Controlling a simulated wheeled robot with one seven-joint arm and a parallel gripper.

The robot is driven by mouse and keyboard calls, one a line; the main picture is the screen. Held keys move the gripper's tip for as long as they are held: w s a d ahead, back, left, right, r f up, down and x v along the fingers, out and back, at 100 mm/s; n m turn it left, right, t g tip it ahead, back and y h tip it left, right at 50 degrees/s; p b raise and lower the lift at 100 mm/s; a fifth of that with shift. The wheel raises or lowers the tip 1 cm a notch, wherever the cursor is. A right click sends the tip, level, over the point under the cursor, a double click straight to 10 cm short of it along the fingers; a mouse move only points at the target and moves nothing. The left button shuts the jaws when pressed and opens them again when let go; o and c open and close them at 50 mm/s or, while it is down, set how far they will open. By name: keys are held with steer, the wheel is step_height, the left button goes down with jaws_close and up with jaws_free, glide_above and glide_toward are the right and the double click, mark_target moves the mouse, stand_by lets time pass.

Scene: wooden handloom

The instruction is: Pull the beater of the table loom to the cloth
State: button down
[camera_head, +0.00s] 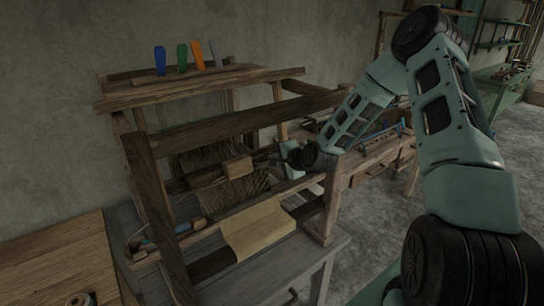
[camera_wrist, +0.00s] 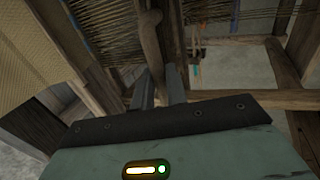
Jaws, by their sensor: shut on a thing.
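The table loom (camera_head: 158,190) is a dark wooden frame with warp threads (camera_head: 208,155) and a pale yellow cloth (camera_head: 258,230) at its front; the cloth also shows at the upper left of the wrist view (camera_wrist: 35,45). The beater (camera_head: 237,167) seems to be the crossbar with a light wooden block, lying across the warp behind the cloth, with a stretch of threads between them. My gripper (camera_head: 287,156) is at the loom's right side. In the wrist view my gripper (camera_wrist: 160,88) is shut on a rounded wooden bar (camera_wrist: 149,40), apparently part of the beater. The grip itself is partly hidden.
Blue, green, orange and grey pegs (camera_head: 183,57) stand on the loom's top. A wooden table (camera_head: 55,265) is at the lower left. Frame posts and rails stand close around my gripper, including a post (camera_wrist: 283,65) to its right. A second wooden bench (camera_head: 375,155) is behind my arm.

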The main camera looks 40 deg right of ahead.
steer(key=c, duration=1.8)
jaws_free()
steer(key=shift+s+f, duration=0.1)
steer(key=shift+s, duration=0.15)
steer(key=shift+o, duration=0.2)
steer(key=shift+s, duration=0.1)
steer(key=shift+r, duration=0.2)
steer(key=p+v, duration=1)
steer(key=v, duration=0.7)
steer(key=shift+s, duration=0.15)
